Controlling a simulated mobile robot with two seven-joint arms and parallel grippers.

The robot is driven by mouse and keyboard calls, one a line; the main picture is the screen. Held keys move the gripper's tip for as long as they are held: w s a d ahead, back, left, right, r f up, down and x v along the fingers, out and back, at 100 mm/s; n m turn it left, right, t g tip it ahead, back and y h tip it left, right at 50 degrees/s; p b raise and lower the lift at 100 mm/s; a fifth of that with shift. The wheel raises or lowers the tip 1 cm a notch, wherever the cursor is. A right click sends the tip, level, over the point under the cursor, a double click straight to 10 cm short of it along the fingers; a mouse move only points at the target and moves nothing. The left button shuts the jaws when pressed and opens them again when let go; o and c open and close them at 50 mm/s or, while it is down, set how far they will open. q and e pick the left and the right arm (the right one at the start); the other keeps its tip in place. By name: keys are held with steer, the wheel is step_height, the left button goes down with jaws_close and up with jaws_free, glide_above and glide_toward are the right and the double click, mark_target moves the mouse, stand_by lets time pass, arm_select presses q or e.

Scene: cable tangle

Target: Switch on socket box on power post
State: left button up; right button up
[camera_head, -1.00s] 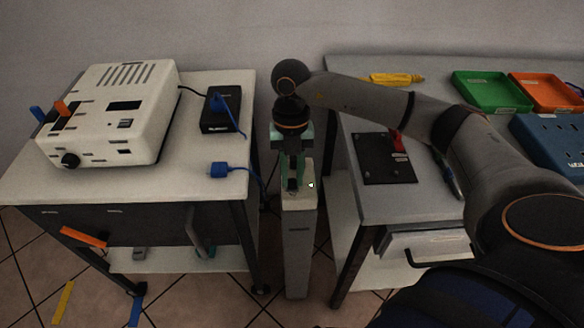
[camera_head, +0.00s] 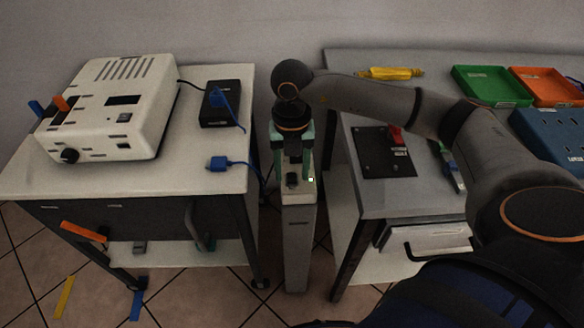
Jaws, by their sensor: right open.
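The narrow pale power post (camera_head: 298,245) stands in the gap between the two tables. The socket box (camera_head: 299,197) is on its top, with a dark fitting on its upper face. A small light (camera_head: 311,179) at the box's right side glows green. My right gripper (camera_head: 293,163) points down over the socket box from behind, open, with its green-sided fingers close to the top. I cannot tell whether a fingertip touches the box. The fingers hide part of its back. My left gripper is not in view.
The left table (camera_head: 120,185) holds a white device (camera_head: 112,105), a black power brick (camera_head: 219,104) and a blue plug (camera_head: 218,163) on a cable. The right table (camera_head: 378,202) holds a black panel (camera_head: 383,155) with a red switch, plus green and orange trays.

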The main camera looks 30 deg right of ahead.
mark_target(292, 175)
step_height(292, 175, up, 13)
steer(key=p, duration=0.1)
steer(key=shift+w+d+f+p, duration=0.2)
steer(key=shift+w+d+p, duration=0.05)
steer(key=shift+w+p, duration=0.1)
steer(key=shift+s+f, duration=0.1)
stand_by(0.5)
